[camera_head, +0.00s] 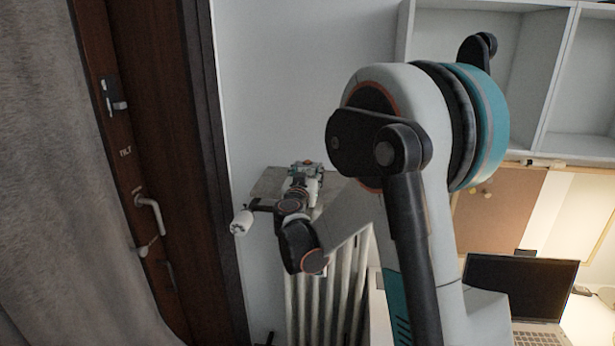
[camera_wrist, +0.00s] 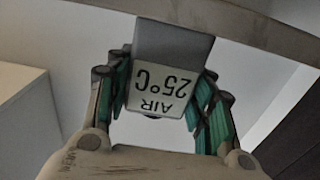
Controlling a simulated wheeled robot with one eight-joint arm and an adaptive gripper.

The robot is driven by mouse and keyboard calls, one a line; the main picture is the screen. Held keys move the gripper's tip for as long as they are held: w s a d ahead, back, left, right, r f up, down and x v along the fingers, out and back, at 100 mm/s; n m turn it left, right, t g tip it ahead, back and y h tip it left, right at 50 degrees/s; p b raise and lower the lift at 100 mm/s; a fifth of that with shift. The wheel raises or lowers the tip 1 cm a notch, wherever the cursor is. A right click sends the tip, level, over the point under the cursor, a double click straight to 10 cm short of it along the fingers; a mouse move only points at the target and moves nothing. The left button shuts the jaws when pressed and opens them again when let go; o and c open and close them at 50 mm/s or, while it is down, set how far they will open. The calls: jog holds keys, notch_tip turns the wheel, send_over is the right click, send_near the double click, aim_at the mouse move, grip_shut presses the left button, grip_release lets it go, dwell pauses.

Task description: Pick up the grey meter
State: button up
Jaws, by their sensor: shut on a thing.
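The grey meter (camera_wrist: 173,48) is a small boxy thing with a pale face that reads "AIR 25°C", upside down in the wrist view. My gripper (camera_wrist: 163,88) is shut on it, with a green-padded finger against each side. In the head view my gripper (camera_head: 305,172) is at the far end of my arm, over or in front of a grey ledge above a radiator. I cannot make out the meter clearly in that view.
The ledge (camera_head: 268,183) sits above a white radiator (camera_head: 325,300) by the wall. A brown door (camera_head: 150,120) and grey curtain (camera_head: 50,170) are on the left. A white shelf (camera_head: 575,85) and an open laptop (camera_head: 520,285) are on the right.

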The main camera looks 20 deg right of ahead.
jog(key=shift+r, duration=0.1)
notch_tip(320, 180, up, 20)
jog(key=p, duration=0.5)
